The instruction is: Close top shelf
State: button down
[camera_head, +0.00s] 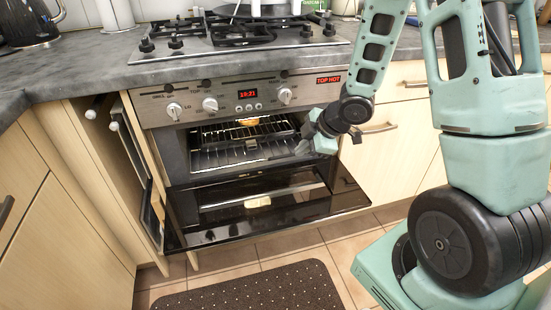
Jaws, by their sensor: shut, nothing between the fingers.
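The oven (160,143) stands under the hob with its dark glass door (190,227) folded down and open. Inside are an upper wire rack (222,134) and a lower wire rack (225,157). The lower rack seems to reach further forward; how far the upper one is out is hard to tell. A small orange-brown item (249,122) sits at the upper rack. My gripper (314,143) is shut and empty at the right side of the oven opening, close to the racks' right end. Whether it touches a rack cannot be told.
A pale patch (257,201) shows at the open door, perhaps a reflection. A narrow cabinet door or panel (140,160) stands ajar left of the oven. A dark dotted mat (250,290) lies on the tiled floor. Drawers (385,150) are at the right, a gas hob (235,38) above.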

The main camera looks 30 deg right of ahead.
jog(key=b+x, duration=0.3)
jog(key=x, duration=0.5)
jog(key=shift+a+f, duration=0.1)
jog(key=shift+f, duration=0.2)
jog(key=w, duration=0.2)
jog(key=w+f, duration=0.1)
jog(key=shift+w+d, duration=0.15)
jog(key=shift+d, duration=0.2)
jog(key=shift+w+d, duration=0.1)
jog(key=shift+w, duration=0.45)
jog(key=shift+w, duration=0.1)
